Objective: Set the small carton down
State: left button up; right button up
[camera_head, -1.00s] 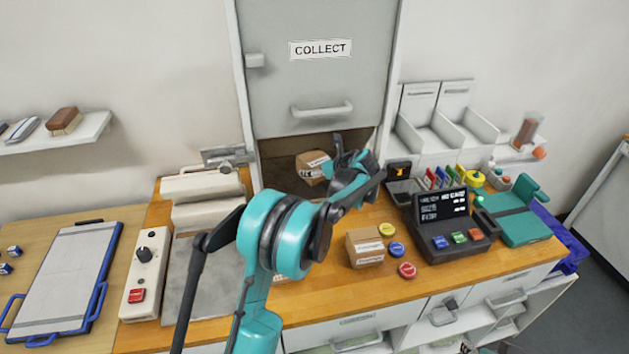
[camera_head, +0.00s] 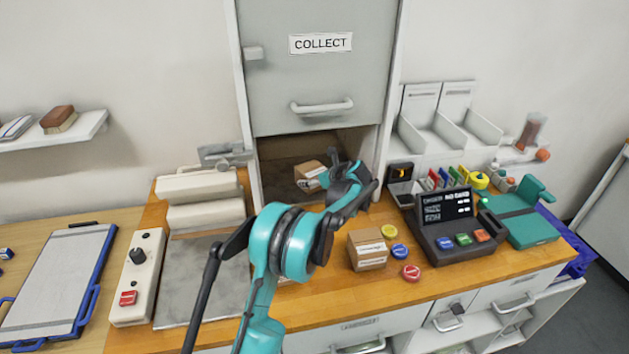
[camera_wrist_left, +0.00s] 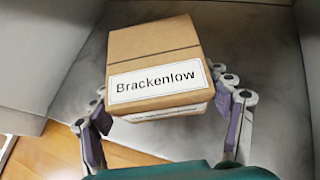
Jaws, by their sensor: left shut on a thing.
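The small brown carton (camera_head: 309,176) is inside the open lower part of the grey hatch marked COLLECT. In the left wrist view the carton (camera_wrist_left: 155,55) has a white label reading "Brackenlow". My left gripper (camera_head: 328,178) reaches into the hatch opening. Its fingers sit on either side of the carton and are shut on it, as the left wrist view (camera_wrist_left: 162,98) shows. The hatch floor (camera_wrist_left: 75,75) is grey and lies under the carton. I cannot tell whether the carton touches it. My right gripper is not in view.
The raised hatch door (camera_head: 320,75) hangs above the carton. Hatch side walls stand close on both sides. Another carton (camera_head: 367,252) stands on the wooden counter, beside coloured round discs (camera_head: 411,272) and a dark terminal (camera_head: 455,240). A control box (camera_head: 138,275) lies left.

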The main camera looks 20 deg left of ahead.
pick_arm(q)
jog(key=o, duration=1)
jog(key=shift+f, duration=0.2)
jog(key=o, duration=0.5)
jog(key=shift+c, duration=0.2)
jog(key=shift+r, duration=0.1)
